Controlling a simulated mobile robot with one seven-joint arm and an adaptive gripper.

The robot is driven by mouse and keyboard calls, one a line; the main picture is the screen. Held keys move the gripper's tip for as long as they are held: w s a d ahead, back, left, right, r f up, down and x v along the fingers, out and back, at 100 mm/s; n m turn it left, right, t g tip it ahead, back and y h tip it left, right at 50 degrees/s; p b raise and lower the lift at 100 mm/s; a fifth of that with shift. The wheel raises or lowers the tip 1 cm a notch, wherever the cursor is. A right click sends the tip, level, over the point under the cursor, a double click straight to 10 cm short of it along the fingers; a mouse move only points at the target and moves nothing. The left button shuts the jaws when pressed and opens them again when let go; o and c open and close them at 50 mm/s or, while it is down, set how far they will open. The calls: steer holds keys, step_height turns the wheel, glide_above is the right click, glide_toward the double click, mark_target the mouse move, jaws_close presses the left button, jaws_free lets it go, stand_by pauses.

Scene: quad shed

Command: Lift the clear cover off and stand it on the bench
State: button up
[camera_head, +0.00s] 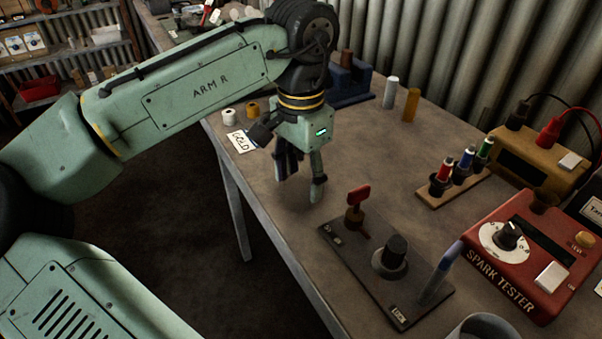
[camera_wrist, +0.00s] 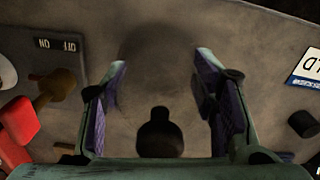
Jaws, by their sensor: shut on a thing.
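My gripper (camera_head: 300,187) points down over the bench (camera_head: 345,135), behind and left of the black switch panel (camera_head: 345,255). Its fingers stand apart, closed on the clear cover, which is see-through and hard to make out between them. In the wrist view my gripper (camera_wrist: 160,88) has one finger at each side, with a round dark patch on the bench between them. I cannot tell how close the cover's lower rim is to the bench. The panel carries a red key (camera_head: 358,195) and an uncovered black knob (camera_head: 395,252).
A pale bluish upright piece (camera_head: 440,272) stands at the panel's right end. A red spark tester (camera_head: 530,250) and a rack of coloured plugs (camera_head: 455,182) stand to the right. A white label card (camera_head: 241,141) lies left of the gripper. The mid-bench is clear.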

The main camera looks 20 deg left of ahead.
steer(key=shift+f, duration=0.2)
steer(key=o, duration=1.2)
steer(key=shift+o, duration=0.6)
steer(key=o, duration=0.3)
steer(key=shift+o, duration=0.2)
steer(key=shift+r+p, duration=2.9)
steer(key=shift+r, duration=0.1)
